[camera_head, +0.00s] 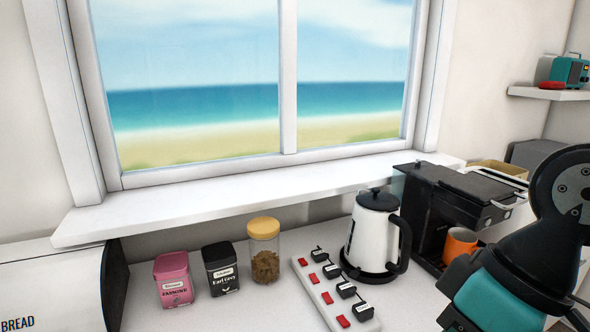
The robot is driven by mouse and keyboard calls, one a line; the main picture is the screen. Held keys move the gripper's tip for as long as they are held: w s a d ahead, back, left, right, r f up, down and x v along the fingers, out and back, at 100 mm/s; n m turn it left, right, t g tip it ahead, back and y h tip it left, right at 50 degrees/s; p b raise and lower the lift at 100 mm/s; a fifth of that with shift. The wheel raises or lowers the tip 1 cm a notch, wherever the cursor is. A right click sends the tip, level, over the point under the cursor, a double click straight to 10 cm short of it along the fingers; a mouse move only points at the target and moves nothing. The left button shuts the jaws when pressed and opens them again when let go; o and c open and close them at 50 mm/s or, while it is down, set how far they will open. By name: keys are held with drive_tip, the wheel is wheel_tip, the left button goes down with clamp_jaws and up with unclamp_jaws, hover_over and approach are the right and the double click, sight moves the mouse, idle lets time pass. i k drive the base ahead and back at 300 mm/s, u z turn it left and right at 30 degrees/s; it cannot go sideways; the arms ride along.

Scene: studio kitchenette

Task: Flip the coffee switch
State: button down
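A black coffee machine (433,182) stands on the counter at the right, with an orange mug (460,244) at its front. A white power strip (312,287) lies on the counter at the lower middle. It has several red switches (327,298) in a row, with a black plug (346,289) beside each. Labels on the plugs are too small to read, so I cannot tell which switch is for coffee. My black and teal arm fills the lower right and hides part of the coffee machine's surroundings. My gripper's fingers do not show.
A white kettle (372,237) with a black handle stands between the strip and the coffee machine. A cork-lidded jar (264,252), a black tin (221,269) and a pink tin (173,280) stand left of the strip. A bread box (55,290) is at far left. A window sill (250,205) overhangs behind.

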sight(327, 297)
drive_tip(key=z, duration=0.35)
drive_tip(key=k, duration=0.8)
drive_tip(key=z, duration=0.55)
drive_tip(key=k, duration=0.55)
drive_tip(key=u, duration=0.3)
drive_tip(key=i, duration=0.5)
drive_tip(key=u, duration=0.85)
drive_tip(key=i, duration=1.05)
drive_tip(key=z, duration=0.25)
